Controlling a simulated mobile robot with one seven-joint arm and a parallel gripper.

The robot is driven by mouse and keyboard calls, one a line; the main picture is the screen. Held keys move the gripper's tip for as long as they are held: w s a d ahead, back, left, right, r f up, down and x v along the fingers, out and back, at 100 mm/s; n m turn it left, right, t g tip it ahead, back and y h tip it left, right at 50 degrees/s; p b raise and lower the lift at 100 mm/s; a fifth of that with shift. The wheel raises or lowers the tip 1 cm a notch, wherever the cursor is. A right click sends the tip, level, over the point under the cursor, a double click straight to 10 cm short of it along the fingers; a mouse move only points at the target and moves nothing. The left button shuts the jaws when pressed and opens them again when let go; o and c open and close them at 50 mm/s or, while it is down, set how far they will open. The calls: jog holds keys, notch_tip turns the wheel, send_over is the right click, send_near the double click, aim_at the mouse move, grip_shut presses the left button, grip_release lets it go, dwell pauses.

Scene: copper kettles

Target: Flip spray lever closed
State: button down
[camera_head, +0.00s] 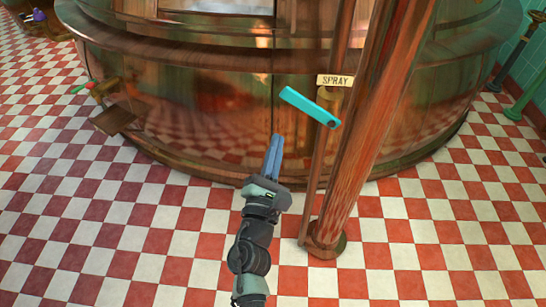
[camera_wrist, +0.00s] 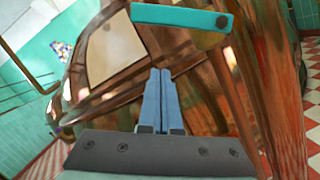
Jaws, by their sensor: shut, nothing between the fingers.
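The spray lever is a flat turquoise bar (camera_head: 308,106) on a valve of a thin copper pipe, under a label reading SPRAY (camera_head: 335,80). In the head view it slants from upper left down to a dark pivot at its right end. In the wrist view the lever (camera_wrist: 180,17) crosses the top, with its pivot at the right. My gripper (camera_head: 277,138) has blue fingers, shut and empty. It is below and left of the lever, apart from it in the head view. In the wrist view the fingertips (camera_wrist: 161,70) point toward the lever, with a visible gap.
A thick copper column (camera_head: 370,130) stands just right of the lever. The large copper kettle (camera_head: 200,110) curves behind it. The checkered floor is clear around my arm.

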aim_at(312, 109)
jog(key=w+d+r+p, duration=0.2)
jog(key=w+d+r, duration=0.1)
jog(key=w+r, duration=0.1)
dwell(0.3)
jog(key=shift+a+r, duration=0.1)
jog(key=shift+r, duration=0.05)
jog(key=shift+r+m+p, duration=0.2)
jog(key=shift+m+p, duration=0.2)
jog(key=shift+r+m, duration=0.3)
jog(key=shift+m, duration=0.1)
